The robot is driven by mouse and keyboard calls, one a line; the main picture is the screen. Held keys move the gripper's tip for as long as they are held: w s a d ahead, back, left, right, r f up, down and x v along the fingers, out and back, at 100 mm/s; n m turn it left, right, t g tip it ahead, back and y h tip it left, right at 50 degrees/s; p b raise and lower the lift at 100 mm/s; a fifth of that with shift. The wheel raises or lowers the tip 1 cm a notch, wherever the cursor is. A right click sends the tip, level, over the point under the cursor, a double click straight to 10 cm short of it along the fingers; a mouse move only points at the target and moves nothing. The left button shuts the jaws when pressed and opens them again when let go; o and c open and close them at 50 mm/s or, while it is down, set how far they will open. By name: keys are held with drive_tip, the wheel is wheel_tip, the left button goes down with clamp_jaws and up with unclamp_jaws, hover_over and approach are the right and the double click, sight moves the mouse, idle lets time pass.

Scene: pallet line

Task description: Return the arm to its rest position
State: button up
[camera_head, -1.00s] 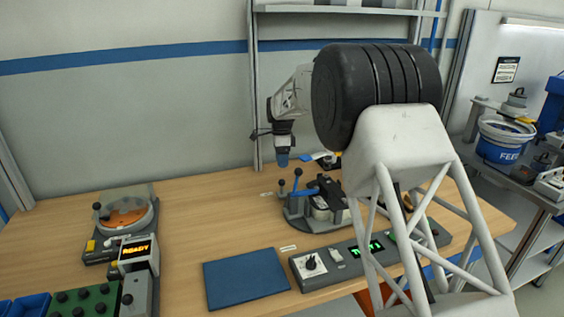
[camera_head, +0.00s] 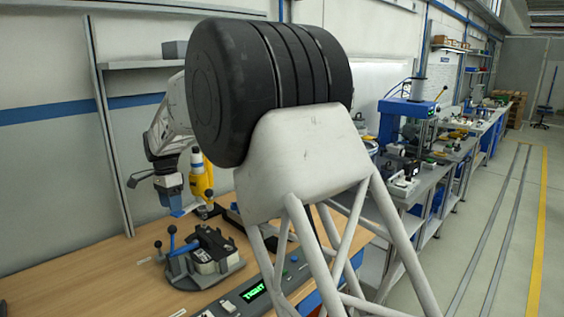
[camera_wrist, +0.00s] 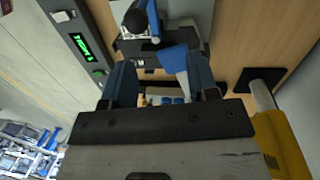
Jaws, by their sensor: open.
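My gripper (camera_head: 177,207) hangs above the table, behind and slightly left of a clamp fixture (camera_head: 205,258) with a blue lever. It is empty and apart from the fixture. In the wrist view my gripper (camera_wrist: 160,78) shows two blue fingers spread apart with nothing held between them. The fixture also shows at the top of the wrist view, beyond the fingers. My large black and white arm parts cover the middle of the head view and hide part of the table.
A yellow tool (camera_head: 202,180) stands upright close to the right of my gripper. A control panel (camera_head: 228,305) with a green display lies at the table's front. A shelf (camera_head: 140,64) is on the wall behind. Benches with equipment (camera_head: 440,150) run along the right.

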drive_tip(key=s+d+r+n+t, duration=0.1)
drive_tip(key=s+d+r, duration=0.3)
drive_tip(key=d, duration=0.7)
drive_tip(key=s+d+r+n+y, duration=0.1)
drive_tip(key=s+d+r+n, duration=0.15)
drive_tip(key=s+d, duration=0.65)
drive_tip(key=s+d+r+t, duration=0.1)
drive_tip(key=s+d+r, duration=0.25)
drive_tip(key=d, duration=0.95)
drive_tip(key=s+d+f+n, duration=0.1)
drive_tip(key=s+d+f, duration=0.1)
drive_tip(key=s+d, duration=0.4)
drive_tip(key=s+d+f+n+t, duration=0.1)
drive_tip(key=s+d+f+n, duration=0.1)
drive_tip(key=s+d, duration=0.5)
drive_tip(key=s+d+f+n+t, duration=0.1)
drive_tip(key=s+d+f, duration=0.2)
drive_tip(key=s, duration=1.3)
drive_tip(key=d, duration=0.3)
drive_tip(key=shift+d+f+n, duration=0.35)
drive_tip(key=shift+d+f, duration=0.05)
